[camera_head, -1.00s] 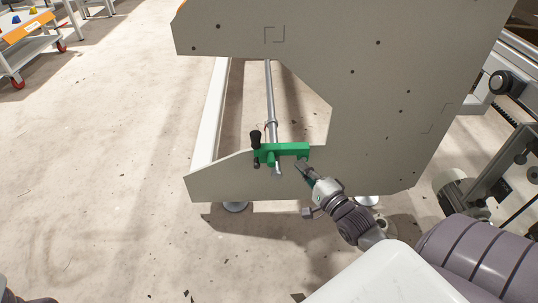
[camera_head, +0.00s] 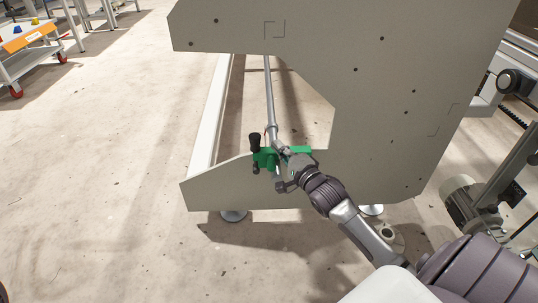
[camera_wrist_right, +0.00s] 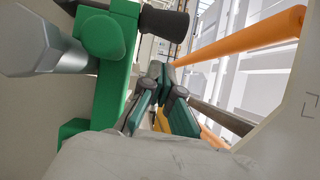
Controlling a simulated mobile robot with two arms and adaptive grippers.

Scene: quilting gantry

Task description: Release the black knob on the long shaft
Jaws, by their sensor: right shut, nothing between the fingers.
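The black knob (camera_head: 255,140) stands upright on the left end of a green clamp bracket (camera_head: 302,150) on the grey side plate. The long shaft (camera_head: 269,90) is a grey metal rod running back from this bracket. In the right wrist view the knob (camera_wrist_right: 166,22) is at the top, and the hexagonal shaft end (camera_wrist_right: 45,45) shows at the upper left. My right gripper (camera_head: 279,147) is shut and empty, to the right of the knob and apart from it. Its fingertips (camera_wrist_right: 160,70) meet below the knob in the wrist view. The gripper hides part of the bracket.
The large grey side plate (camera_head: 380,130) stands behind and right of my right arm. A pale rail (camera_head: 210,115) runs back at the left. An orange bar (camera_wrist_right: 250,38) crosses the wrist view. The floor to the left is clear up to a trolley (camera_head: 35,62).

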